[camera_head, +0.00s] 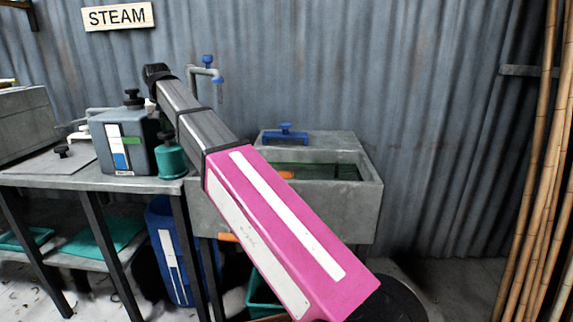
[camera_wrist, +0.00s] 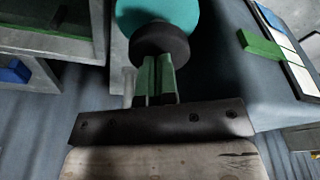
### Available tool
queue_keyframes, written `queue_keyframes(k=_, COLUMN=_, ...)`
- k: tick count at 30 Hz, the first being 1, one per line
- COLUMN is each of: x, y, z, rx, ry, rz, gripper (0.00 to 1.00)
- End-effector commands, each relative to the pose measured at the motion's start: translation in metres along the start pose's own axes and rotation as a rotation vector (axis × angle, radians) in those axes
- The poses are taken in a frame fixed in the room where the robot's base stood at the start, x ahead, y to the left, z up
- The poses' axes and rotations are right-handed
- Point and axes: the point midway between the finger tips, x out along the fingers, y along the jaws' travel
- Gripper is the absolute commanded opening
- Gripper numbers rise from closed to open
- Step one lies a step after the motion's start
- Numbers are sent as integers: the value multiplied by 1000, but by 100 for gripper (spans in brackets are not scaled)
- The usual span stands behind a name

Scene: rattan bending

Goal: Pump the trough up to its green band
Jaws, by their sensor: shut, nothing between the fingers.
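A grey box-shaped tank (camera_head: 118,143) stands on the bench at left. Its front carries a white gauge with blue in the lower part and a green band (camera_head: 131,141) above the blue. The band also shows in the wrist view (camera_wrist: 262,44). A teal pump (camera_head: 171,161) stands right of the tank; its black knob (camera_wrist: 160,43) and teal body (camera_wrist: 158,13) lie just ahead of my fingers. My gripper (camera_wrist: 157,62) is shut and empty, its tips at or almost at the knob; contact cannot be told. In the head view my arm hides most of the gripper.
A grey stone basin (camera_head: 360,197) with dark water and a blue tap handle stands right of the bench, partly behind my arm. A blue barrel (camera_head: 170,250) is under the bench. Bamboo poles (camera_head: 548,150) stand at far right. A STEAM sign (camera_head: 118,17) hangs above.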

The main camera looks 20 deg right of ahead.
Motion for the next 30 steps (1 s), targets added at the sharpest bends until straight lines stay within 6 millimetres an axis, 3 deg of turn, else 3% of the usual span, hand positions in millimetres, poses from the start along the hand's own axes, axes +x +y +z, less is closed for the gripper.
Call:
queue_keyframes(k=7, x=15, y=0, z=4, rx=0, ry=0, rz=0, gripper=0)
queue_keyframes(k=11, x=12, y=0, z=2, rx=0, ry=1, rz=0, gripper=0)
queue_keyframes(k=30, x=-47, y=0, z=-10, rx=0, ry=2, rz=0, gripper=0)
